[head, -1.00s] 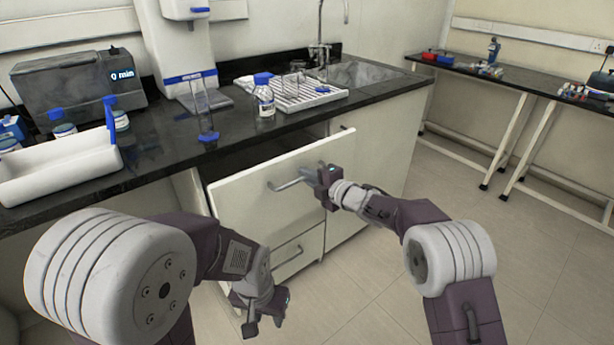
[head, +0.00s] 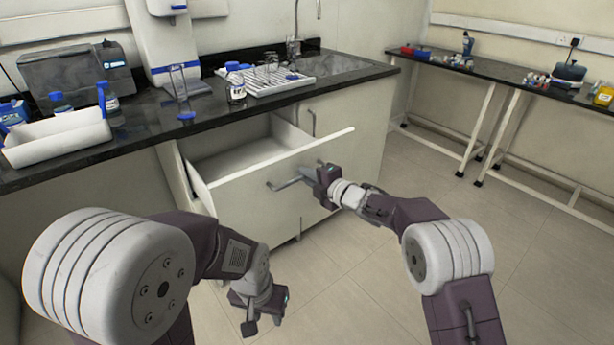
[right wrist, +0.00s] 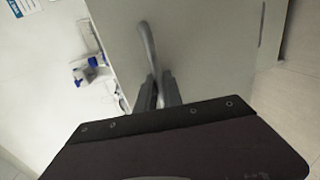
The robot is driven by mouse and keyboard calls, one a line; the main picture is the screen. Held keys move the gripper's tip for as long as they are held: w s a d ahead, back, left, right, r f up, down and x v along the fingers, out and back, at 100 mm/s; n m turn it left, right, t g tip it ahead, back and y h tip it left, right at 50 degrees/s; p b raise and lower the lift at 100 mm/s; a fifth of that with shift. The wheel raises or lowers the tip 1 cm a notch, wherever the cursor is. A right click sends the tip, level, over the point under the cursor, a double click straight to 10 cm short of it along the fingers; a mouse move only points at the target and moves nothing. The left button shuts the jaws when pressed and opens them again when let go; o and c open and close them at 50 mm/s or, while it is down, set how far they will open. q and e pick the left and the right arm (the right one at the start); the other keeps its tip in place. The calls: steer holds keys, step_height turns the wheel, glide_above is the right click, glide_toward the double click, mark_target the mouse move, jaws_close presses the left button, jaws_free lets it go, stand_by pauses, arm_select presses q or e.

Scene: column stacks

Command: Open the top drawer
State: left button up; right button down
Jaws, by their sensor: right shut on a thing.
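The top drawer (head: 235,205) stands pulled well out from under the black counter in the head view. Its pale inside shows and looks empty. My right gripper (head: 312,174) is shut on the bar handle (head: 287,183) at the drawer's front. In the right wrist view the two fingers (right wrist: 158,95) close around the curved grey handle (right wrist: 148,45). My left gripper (head: 262,318) hangs low in front of the cabinet, away from the drawer, pointing down. Its fingers are too unclear to tell their opening.
The black counter (head: 147,130) above holds a white tray (head: 60,138), a blue-capped bottle (head: 235,85) and a drying rack (head: 275,80). A side bench (head: 500,72) stands at the right. The tiled floor (head: 400,180) between is clear.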

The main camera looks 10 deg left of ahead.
steer(key=c, duration=1.8)
jaws_free()
steer(key=shift+o, duration=0.2)
steer(key=shift+d, duration=0.1)
steer(key=p+v, duration=0.1)
steer(key=v, duration=0.8)
